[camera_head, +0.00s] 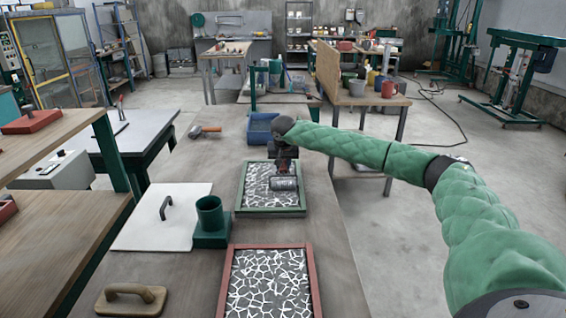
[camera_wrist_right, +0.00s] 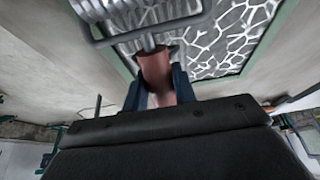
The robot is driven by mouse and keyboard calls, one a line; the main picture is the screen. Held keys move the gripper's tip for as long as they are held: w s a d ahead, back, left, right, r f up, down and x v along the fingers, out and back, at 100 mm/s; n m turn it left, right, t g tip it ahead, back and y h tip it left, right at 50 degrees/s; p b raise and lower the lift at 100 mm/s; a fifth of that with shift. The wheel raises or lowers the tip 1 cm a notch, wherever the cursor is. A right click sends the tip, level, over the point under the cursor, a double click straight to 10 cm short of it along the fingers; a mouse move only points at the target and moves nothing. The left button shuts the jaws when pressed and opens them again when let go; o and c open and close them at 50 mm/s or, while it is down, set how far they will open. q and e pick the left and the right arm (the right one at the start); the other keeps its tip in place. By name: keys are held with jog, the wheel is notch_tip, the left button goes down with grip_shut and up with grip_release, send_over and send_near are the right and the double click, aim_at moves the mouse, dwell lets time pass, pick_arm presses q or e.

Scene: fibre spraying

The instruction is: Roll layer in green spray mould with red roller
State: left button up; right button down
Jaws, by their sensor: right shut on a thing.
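The green spray mould (camera_head: 241,201) lies on the long table, with a white web-like fibre layer (camera_head: 258,194) over a dark bed inside it. My right gripper (camera_head: 285,160) is above the far part of this mould. It is shut on the handle of the roller (camera_wrist_right: 155,68), which looks reddish-brown in the right wrist view. The roller's metal drum (camera_head: 284,184) is over the layer in the green mould; I cannot tell for sure whether it touches. The mould's green rim also shows in the right wrist view (camera_wrist_right: 262,62). My left gripper is not in view.
A red mould (camera_head: 226,290) with a similar layer lies nearer. Left of the green mould are a green cup on a base (camera_head: 210,216), a white board with a handle (camera_head: 150,225) and a wooden float (camera_head: 130,300). A blue bin (camera_head: 259,135) stands beyond it, and an orange-headed tool (camera_head: 204,131) lies beyond left.

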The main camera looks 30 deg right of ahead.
aim_at(284, 182)
jog(key=shift+s+a, duration=0.7)
jog(key=shift+s, duration=0.4)
jog(key=shift+s+a, duration=0.65)
jog(key=shift+s, duration=0.5)
jog(key=shift+s+a, duration=0.7)
jog(key=shift+s, duration=0.4)
jog(key=shift+r, duration=0.15)
notch_tip(284, 182, up, 7)
jog(key=p, duration=0.2)
